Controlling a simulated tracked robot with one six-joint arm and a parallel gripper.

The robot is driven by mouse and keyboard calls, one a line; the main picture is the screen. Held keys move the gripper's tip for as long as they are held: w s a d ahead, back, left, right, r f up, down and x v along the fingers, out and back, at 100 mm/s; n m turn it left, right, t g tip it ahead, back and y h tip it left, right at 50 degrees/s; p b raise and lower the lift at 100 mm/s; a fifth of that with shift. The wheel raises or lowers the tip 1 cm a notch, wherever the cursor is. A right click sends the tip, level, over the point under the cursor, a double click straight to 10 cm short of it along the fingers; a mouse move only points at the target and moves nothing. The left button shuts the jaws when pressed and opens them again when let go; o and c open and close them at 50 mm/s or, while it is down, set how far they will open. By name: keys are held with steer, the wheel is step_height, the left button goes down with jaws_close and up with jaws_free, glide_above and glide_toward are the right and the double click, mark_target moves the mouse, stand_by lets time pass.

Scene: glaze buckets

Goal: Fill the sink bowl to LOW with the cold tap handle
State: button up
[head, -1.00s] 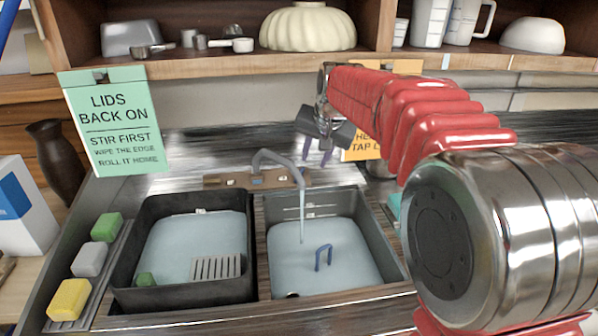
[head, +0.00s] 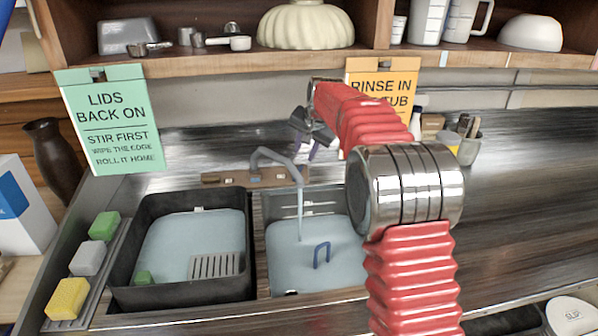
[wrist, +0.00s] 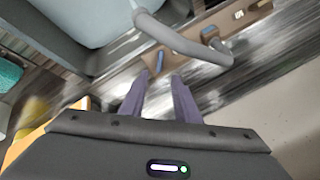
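The sink bowl (head: 283,204) is the right-hand basin in the head view and holds pale blue water. A stream runs into it from the grey spout (head: 275,155), which also shows in the wrist view (wrist: 180,38). A blue loop (head: 321,254) stands in the water. Marks on the back wall are too small to read. The tap base (head: 225,178) is behind the basins. In the wrist view a small blue handle (wrist: 160,61) on it lies just beyond my fingertips. My gripper (wrist: 159,77) is open and empty, its purple fingers (head: 312,152) above and behind the bowl.
A dark tub (head: 124,270) with water and a grate fills the left side. Sponges (head: 88,258) line its left edge. A green sign (head: 112,120) and an orange sign (head: 385,85) hang from the shelf. The counter at right is mostly clear.

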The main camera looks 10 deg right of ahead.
steer(key=x, duration=1.3)
steer(key=shift+w+f, duration=0.15)
steer(key=shift+f, duration=0.2)
steer(key=shift+c, duration=0.2)
